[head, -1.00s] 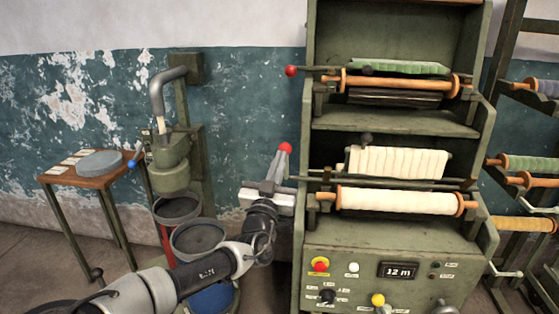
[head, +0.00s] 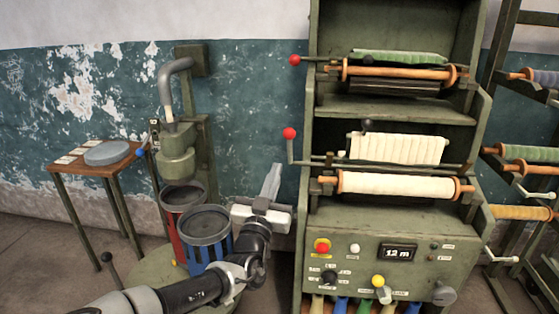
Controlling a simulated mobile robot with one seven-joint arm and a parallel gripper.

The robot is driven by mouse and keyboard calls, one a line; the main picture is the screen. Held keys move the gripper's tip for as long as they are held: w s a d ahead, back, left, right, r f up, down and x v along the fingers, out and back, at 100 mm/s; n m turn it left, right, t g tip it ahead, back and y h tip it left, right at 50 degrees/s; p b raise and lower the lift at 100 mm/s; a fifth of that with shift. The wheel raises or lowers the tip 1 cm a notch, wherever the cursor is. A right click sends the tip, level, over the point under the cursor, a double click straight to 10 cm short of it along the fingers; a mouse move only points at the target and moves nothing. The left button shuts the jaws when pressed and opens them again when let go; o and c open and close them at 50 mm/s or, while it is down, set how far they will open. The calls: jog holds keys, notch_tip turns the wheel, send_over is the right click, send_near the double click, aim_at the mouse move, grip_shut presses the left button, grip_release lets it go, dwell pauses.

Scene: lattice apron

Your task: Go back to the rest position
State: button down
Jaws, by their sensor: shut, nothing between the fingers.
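My gripper (head: 272,180) is in the head view, left of the green machine (head: 385,222). It is shut and empty, its fingers pointing up and slightly right. It stands apart from the machine's lower lever with a red ball (head: 289,133), which is up and to its right. My arm comes in from the bottom of the picture.
A blue drum (head: 209,235) and a red drum (head: 172,212) stand left of my gripper, below a green press-like device (head: 176,155). A small wooden table (head: 92,166) is at the far left. A rack with spools (head: 525,152) stands at the right.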

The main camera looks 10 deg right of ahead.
jog(key=s+d+f+m+g, duration=0.1)
jog(key=s+d+f+g, duration=0.1)
jog(key=d+f+g, duration=0.3)
jog(key=s+d+f+m+g, duration=0.1)
jog(key=s+f+m+g, duration=0.1)
jog(key=f, duration=0.6)
jog(key=s+a+f+g+y, duration=0.5)
jog(key=s+f+g+y, duration=0.1)
jog(key=y, duration=0.1)
jog(key=s+a+r+n+g+y, duration=0.1)
jog(key=s+a+r+n+y, duration=0.1)
jog(key=s+r, duration=0.3)
jog(key=s+a+r+n+y, duration=0.2)
jog(key=a+r+y, duration=0.1)
jog(key=r, duration=0.4)
jog(key=s+d+r+n+h, duration=0.1)
jog(key=s+d+r+n, duration=0.15)
jog(key=s+r, duration=0.35)
jog(key=s+d+r+n+h, duration=0.2)
jog(key=s+d+r, duration=0.2)
jog(key=s, duration=0.4)
notch_tip(320, 180, up, 20)
jog(key=p, duration=2)
jog(key=shift+r, duration=0.15)
